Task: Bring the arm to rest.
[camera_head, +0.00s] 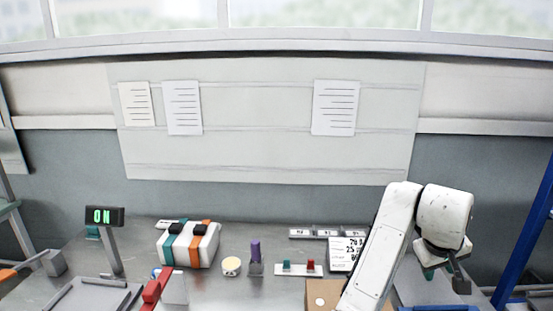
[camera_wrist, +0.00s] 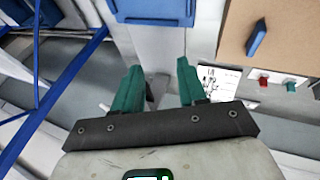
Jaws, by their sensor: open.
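My white arm rises at the right in the head view and bends over at its top. My gripper (camera_head: 444,277) hangs down from it, above the right end of the bench. In the wrist view the two green fingers of my gripper (camera_wrist: 160,82) stand well apart, with nothing between them. Below them is a pale surface, and a printed card (camera_wrist: 215,82) lies to the right of the right finger. In the head view my arm hides part of the bench and of the card.
A cardboard box (camera_head: 322,293) stands beside my arm; a blue piece (camera_wrist: 257,38) is on it. A switch plate (camera_head: 298,269), purple handle (camera_head: 255,251), strapped white case (camera_head: 189,245) and lit "ON" display (camera_head: 103,216) are left of it. A blue frame (camera_head: 527,235) stands at the right.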

